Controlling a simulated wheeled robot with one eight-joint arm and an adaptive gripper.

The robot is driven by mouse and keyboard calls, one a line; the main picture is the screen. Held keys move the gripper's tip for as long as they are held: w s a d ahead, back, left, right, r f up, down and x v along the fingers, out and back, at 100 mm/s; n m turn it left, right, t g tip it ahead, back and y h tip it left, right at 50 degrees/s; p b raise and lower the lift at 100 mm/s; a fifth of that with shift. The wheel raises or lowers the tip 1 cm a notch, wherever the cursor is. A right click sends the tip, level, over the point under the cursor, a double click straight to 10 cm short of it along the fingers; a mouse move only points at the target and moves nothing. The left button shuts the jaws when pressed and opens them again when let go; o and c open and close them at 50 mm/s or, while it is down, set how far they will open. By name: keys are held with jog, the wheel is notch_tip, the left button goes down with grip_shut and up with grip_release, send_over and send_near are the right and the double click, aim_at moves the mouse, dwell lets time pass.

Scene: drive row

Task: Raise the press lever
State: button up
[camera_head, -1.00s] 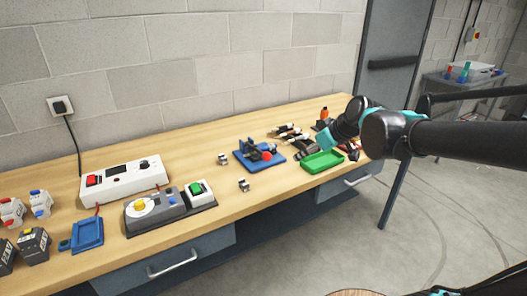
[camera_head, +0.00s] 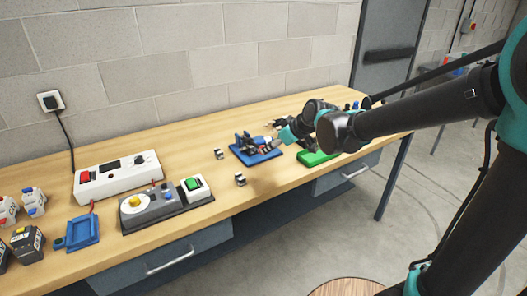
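The small press (camera_head: 255,154) has a blue base and a dark upright mechanism, and stands on the middle of the bench.
A green tray (camera_head: 316,158) lies right of the press, partly under my arm. Small metal blocks (camera_head: 239,180) lie in front and to the left.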

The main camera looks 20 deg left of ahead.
aim_at(253, 144)
jog(key=shift+x, duration=3.4)
grip_shut()
